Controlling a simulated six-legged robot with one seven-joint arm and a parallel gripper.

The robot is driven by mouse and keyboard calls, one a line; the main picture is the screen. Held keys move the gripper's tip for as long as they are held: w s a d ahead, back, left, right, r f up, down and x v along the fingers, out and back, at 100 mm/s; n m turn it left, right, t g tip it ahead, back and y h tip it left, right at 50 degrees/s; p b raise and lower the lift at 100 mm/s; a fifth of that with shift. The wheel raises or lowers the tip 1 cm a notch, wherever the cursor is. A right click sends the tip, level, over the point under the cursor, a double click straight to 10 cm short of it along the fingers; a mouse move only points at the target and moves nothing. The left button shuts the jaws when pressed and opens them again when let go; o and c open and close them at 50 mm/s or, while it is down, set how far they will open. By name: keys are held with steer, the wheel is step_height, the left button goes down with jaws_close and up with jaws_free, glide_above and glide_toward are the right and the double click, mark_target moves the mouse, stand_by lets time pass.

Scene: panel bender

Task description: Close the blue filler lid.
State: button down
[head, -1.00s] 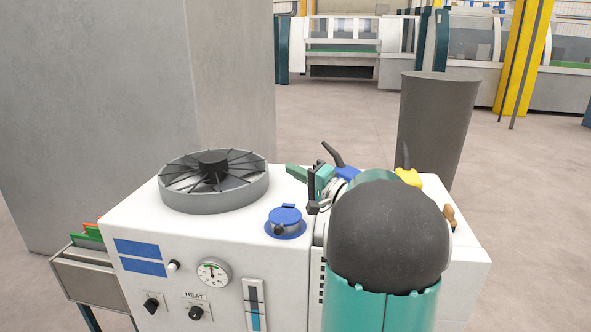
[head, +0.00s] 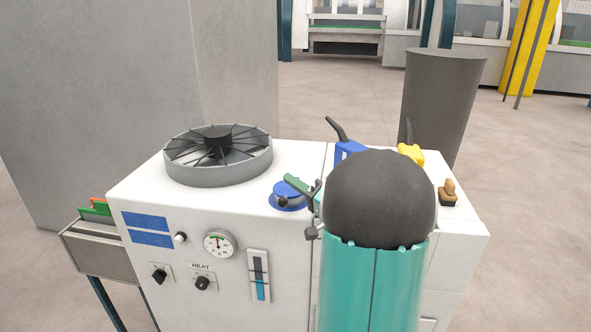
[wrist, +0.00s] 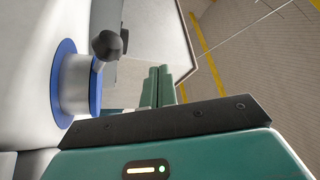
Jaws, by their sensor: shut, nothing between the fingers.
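The blue filler lid (head: 287,187) is on the white machine's top, right of the fan, above a blue flange (head: 280,202). It looks roughly flat on its neck, but I cannot tell whether it is fully seated. In the wrist view the flange (wrist: 66,84) rings a pale neck, with a thin blue lid edge (wrist: 96,88) at its end. A black ball knob (wrist: 107,45) sticks out there. My gripper (head: 290,180) is shut and empty, its green fingertips overlapping the lid in the head view. The wrist view shows the fingers (wrist: 155,86) beyond the neck, apart from the knob.
A round black fan (head: 218,155) stands left of the filler. A blue handle (head: 348,149), a yellow handle (head: 411,153) and a brown knob (head: 448,193) are at the right. Gauge (head: 219,243) and dials are on the front. A grey bin (head: 440,105) stands behind.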

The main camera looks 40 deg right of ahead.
steer(key=shift+s+a+f, duration=0.15)
steer(key=shift+a+f, duration=0.05)
steer(key=shift+f, duration=0.4)
steer(key=shift+s+a+f, duration=0.15)
steer(key=shift+f, duration=0.4)
steer(key=shift+r, duration=0.1)
